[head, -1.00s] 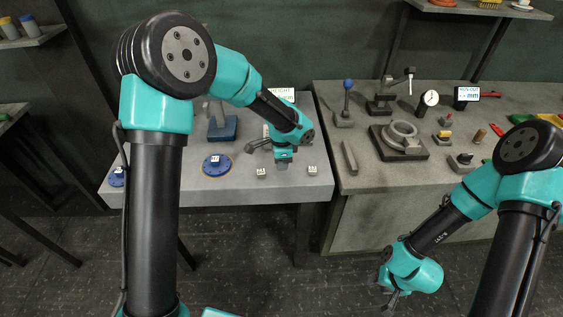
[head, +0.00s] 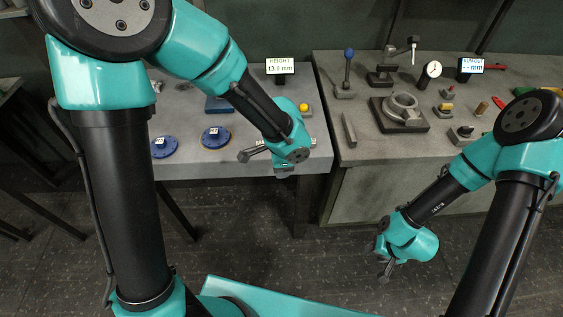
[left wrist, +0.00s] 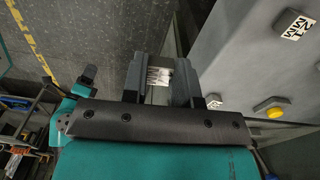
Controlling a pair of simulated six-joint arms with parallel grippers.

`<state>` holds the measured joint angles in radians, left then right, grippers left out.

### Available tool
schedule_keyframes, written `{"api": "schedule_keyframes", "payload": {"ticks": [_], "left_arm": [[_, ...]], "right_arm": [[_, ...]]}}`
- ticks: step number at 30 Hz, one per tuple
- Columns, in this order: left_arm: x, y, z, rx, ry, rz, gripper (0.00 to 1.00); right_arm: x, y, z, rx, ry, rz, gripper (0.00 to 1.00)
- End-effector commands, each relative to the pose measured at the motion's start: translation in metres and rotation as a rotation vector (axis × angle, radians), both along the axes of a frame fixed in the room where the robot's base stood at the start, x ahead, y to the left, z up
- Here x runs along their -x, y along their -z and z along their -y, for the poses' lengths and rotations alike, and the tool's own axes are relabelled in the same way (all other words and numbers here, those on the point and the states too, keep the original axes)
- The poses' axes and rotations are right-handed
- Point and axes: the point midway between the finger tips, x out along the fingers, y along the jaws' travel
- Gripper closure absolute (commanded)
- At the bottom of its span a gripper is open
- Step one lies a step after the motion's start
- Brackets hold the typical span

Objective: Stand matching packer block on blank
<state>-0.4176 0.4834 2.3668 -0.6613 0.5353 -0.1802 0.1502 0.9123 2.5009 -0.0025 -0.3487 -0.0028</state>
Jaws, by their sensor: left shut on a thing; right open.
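My left gripper (head: 284,172) is at the front edge of the left table. In the left wrist view its jaws (left wrist: 160,80) are shut on a small packer block (left wrist: 159,76) with a black-and-white marked face; the head view hides this block. My right gripper (head: 387,271) is open and empty above the floor.
A height display (head: 280,66) reads 13.0 mm behind my left arm. A yellow button (head: 304,107) is near it. The right bench (head: 350,175) carries a ring casting (head: 399,106), a dial gauge (head: 431,70) and a grey bar (head: 349,130). A gap separates the two tables.

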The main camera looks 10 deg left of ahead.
Motion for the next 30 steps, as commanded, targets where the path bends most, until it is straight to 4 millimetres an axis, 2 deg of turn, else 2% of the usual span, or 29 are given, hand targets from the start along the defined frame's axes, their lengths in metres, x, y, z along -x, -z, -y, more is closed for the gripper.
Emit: {"api": "schedule_keyframes", "payload": {"ticks": [12, 17, 20, 23, 30], "left_arm": [[-0.001, 0.0, -0.001, 0.0, -0.005, 0.0, 0.98], [-0.009, -0.002, -0.013, 0.001, -0.068, 0.0, 0.98], [-0.021, -0.004, -0.029, 0.003, -0.16, 0.002, 0.98], [-0.036, -0.007, -0.055, 0.004, -0.29, 0.003, 0.98], [-0.068, -0.017, -0.134, 0.006, -0.662, 0.003, 0.98]], "right_arm": [[0.0, 0.0, 0.0, 0.0, 0.0, 0.0, 0.57], [0.0, 0.0, 0.0, 0.0, 0.0, 0.0, 0.57], [0.0, 0.0, 0.0, 0.0, 0.0, 0.0, 0.57], [0.0, 0.0, 0.0, 0.0, 0.0, 0.0, 0.57], [0.0, 0.0, 0.0, 0.0, 0.0, 0.0, 0.57]]}}
